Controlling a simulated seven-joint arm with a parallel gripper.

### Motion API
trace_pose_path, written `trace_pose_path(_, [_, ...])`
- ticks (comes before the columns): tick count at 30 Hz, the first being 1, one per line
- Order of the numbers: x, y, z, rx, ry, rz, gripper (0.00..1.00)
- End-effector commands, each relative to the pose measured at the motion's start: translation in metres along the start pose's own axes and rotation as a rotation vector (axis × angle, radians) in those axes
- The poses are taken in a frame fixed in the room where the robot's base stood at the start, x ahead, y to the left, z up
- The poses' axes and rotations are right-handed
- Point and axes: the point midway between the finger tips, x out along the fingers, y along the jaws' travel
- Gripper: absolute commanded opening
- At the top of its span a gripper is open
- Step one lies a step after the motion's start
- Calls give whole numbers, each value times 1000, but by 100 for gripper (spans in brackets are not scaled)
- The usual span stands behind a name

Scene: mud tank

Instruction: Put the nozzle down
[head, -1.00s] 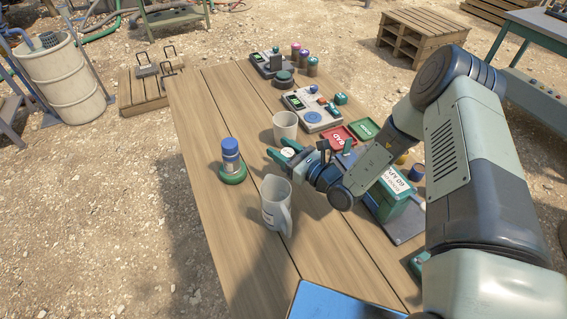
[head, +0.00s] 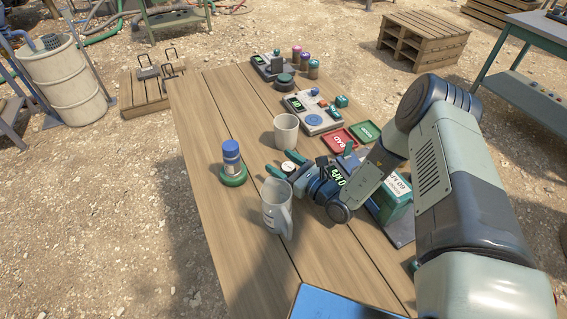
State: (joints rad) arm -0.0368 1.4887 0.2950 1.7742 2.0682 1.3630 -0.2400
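No part that I can name for certain as the nozzle shows. A blue-capped cylinder (head: 231,154) stands upright in a green ring base (head: 233,177) on the left of the table; I cannot tell whether it is the nozzle. My gripper (head: 284,179) is to the right of it, apart from it, with its teal fingers spread. A small round white-faced piece (head: 289,168) shows between or just beyond the fingers; I cannot tell whether they touch it. The grey handled jug (head: 276,207) stands just in front of the gripper, close to the lower finger.
A pale cup (head: 286,130) stands behind the gripper. A red tray (head: 338,140), a green tray (head: 366,131) and a control box (head: 313,112) lie farther back. A teal box (head: 393,200) is right, partly behind my arm. The table's left front (head: 240,240) is clear.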

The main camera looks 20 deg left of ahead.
Motion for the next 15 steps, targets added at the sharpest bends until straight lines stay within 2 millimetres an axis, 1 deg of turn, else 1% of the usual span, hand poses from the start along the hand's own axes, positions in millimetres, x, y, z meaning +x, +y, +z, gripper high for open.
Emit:
trace_pose_path(8, [0, 0, 3, 0, 0, 1, 72])
trace_pose_path(11, [-11, -1, 2, 2, 2, -4, 72])
trace_pose_path(14, [-30, -1, 2, 3, 3, -5, 72])
trace_pose_path(15, [-32, -1, 9, 1, -1, -3, 72])
